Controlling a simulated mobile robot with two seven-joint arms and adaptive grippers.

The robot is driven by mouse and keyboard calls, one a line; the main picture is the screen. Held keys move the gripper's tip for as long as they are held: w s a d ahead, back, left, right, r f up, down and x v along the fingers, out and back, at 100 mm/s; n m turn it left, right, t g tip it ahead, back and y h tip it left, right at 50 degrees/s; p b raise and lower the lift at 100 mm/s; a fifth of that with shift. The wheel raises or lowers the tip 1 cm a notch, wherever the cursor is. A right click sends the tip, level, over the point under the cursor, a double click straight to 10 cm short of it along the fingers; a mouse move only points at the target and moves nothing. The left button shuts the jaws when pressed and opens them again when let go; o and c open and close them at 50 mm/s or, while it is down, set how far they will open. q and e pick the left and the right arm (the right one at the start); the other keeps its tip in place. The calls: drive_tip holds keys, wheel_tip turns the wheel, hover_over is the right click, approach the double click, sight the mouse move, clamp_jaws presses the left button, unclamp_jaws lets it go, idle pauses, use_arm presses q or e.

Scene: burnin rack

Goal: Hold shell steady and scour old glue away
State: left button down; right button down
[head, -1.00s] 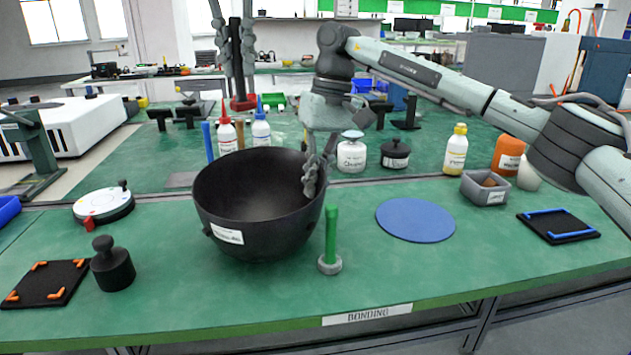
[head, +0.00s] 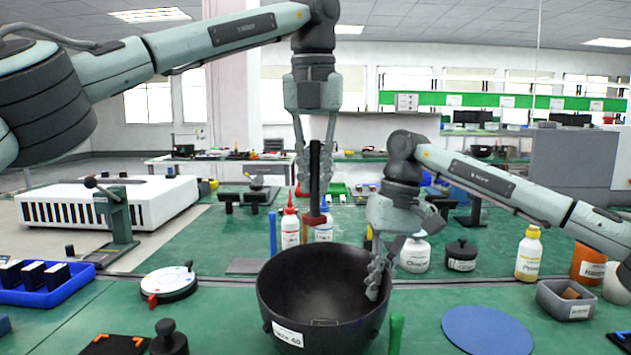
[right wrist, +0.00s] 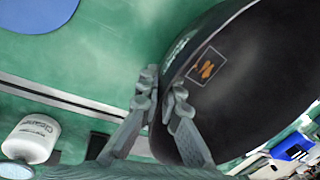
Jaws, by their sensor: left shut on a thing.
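The shell is a large black bowl (head: 290,290) with a white label, upright on the green bench. My right gripper (head: 374,280) is shut on its right rim. In the right wrist view the fingertips (right wrist: 163,100) straddle the shell's edge (right wrist: 235,100). Inside the shell, an outlined patch with orange-brown old glue (right wrist: 207,70) shows. My left gripper (head: 315,170) is shut on the black handle of an upright tool with a red foot (head: 316,219). The tool hangs above the shell's far rim, apart from it. The tool's underside is hidden.
A green post (head: 396,332) stands close right of the shell, with a blue disc (head: 487,330) beyond it. Bottles (head: 290,226) stand behind. A white round dial device (head: 168,284) and a black weight (head: 168,338) are to the left. A grey bin (head: 578,300) stands at right.

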use_arm(q)
drive_tip(key=shift+s+d+f+n+y, duration=0.25)
drive_tip(key=shift+s+f+n, duration=0.85)
drive_tip(key=shift+f, duration=1.85)
drive_tip(key=shift+s+d+f+n+y, duration=0.25)
drive_tip(key=shift+s+f+n, duration=0.75)
drive_tip(key=shift+f, duration=2)
drive_tip(key=shift+s+d+f+n+y, duration=0.1)
drive_tip(key=shift+s+d+f+n, duration=0.35)
drive_tip(key=shift+f+n, duration=1.85)
drive_tip(key=shift+w+f+m, duration=0.6)
drive_tip(key=shift+f+m, duration=0.1)
drive_tip(key=shift+f, duration=0.05)
drive_tip(key=shift+w+d+r, duration=0.1)
drive_tip(key=shift+w, duration=2.15)
drive_tip(key=shift+s+a, duration=0.2)
drive_tip(key=shift+s, duration=2.55)
drive_tip(key=shift+s+a, duration=0.15)
drive_tip(key=shift+s, duration=0.05)
drive_tip(key=shift+w+a, duration=0.15)
drive_tip(key=shift+w, duration=0.1)
drive_tip(key=shift+w+d+r, duration=0.1)
drive_tip(key=shift+w, duration=1.3)
drive_tip(key=shift+w+d+r, duration=0.1)
drive_tip(key=shift+w, duration=1.3)
drive_tip(key=shift+s+a, duration=0.2)
drive_tip(key=shift+s, duration=2.95)
wheel_tip(320, 180, up, 7)
drive_tip(key=shift+w, duration=0.15)
